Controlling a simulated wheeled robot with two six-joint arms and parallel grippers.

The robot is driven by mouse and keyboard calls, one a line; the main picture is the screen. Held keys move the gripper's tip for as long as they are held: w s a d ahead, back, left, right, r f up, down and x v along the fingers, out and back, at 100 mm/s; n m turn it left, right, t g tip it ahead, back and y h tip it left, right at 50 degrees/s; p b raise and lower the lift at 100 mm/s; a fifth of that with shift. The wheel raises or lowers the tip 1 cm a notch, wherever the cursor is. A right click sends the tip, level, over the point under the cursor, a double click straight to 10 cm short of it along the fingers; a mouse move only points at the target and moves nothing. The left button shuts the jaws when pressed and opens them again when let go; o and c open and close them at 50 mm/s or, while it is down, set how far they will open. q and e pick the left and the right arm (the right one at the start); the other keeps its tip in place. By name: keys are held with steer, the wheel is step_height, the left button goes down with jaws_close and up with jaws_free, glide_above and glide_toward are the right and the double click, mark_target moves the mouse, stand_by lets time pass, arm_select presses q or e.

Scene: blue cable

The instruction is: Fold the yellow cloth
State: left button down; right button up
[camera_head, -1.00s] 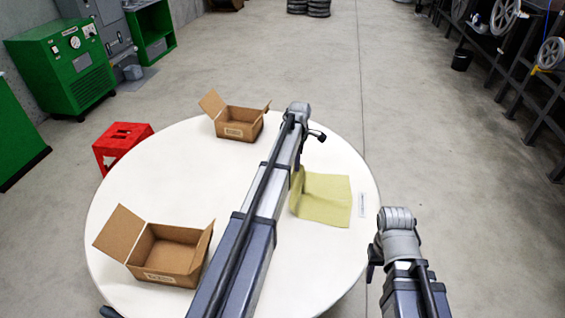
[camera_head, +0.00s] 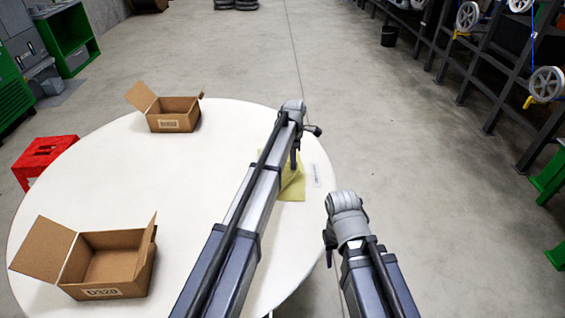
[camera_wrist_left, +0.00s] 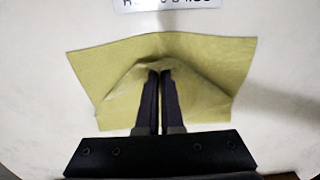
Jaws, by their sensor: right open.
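The yellow cloth (camera_head: 293,188) lies near the right edge of the round white table, largely hidden behind my left arm in the head view. The left wrist view shows more of it (camera_wrist_left: 207,60), spread with a raised, creased part around the fingertips. My left gripper (camera_head: 296,158) is over the cloth. In the left wrist view its fingers (camera_wrist_left: 160,75) are close together, with cloth bunched at their tips. My right gripper (camera_head: 328,240) is open, off to the right of the cloth by the table edge; its fingertips are hardly visible.
Two open cardboard boxes, one near (camera_head: 112,268) and one far (camera_head: 173,115), stand on the left of the white table (camera_head: 185,180). A white label (camera_head: 316,175) lies just right of the cloth. A red stool (camera_head: 42,155) stands beyond the left edge. The table's middle is clear.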

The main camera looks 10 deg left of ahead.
arm_select(q)
steer(key=shift+w+d+f+b, duration=0.15)
steer(key=shift+d+f+b, duration=0.25)
steer(key=shift+d+f, duration=0.35)
arm_select(e)
steer(key=shift+f, duration=0.8)
arm_select(q)
jaws_free()
steer(key=shift+a, duration=0.1)
steer(key=d, duration=0.1)
steer(key=w+d, duration=0.1)
steer(key=d, duration=0.1)
steer(key=shift+d, duration=0.25)
step_height(320, 180, up, 9)
steer(key=p, duration=0.9)
arm_select(e)
step_height(320, 180, up, 9)
